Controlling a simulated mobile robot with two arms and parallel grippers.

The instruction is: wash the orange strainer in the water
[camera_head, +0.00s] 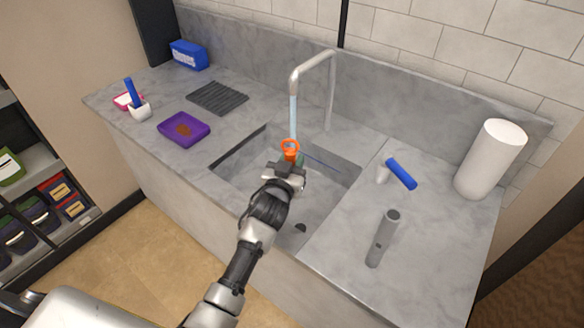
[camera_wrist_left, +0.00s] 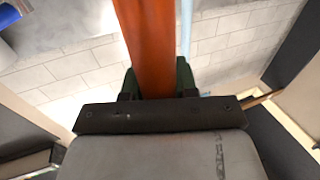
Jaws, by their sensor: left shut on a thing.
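The orange strainer (camera_head: 291,147) is in my left gripper (camera_head: 289,163), over the sink. Its ring end points up towards the faucet (camera_head: 312,68). A pale blue stream of water (camera_head: 293,118) falls from the spout and reaches the strainer's top in the head view. In the left wrist view the strainer (camera_wrist_left: 148,45) rises between the two dark green fingers (camera_wrist_left: 158,80), and the water stream (camera_wrist_left: 186,28) shows just to its right. The sink basin (camera_head: 235,172) is partly hidden by my left arm. My right gripper is not in view.
A purple tray (camera_head: 184,129) with brown residue, a dark ribbed mat (camera_head: 217,98) and a white holder (camera_head: 140,111) are left of the sink.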

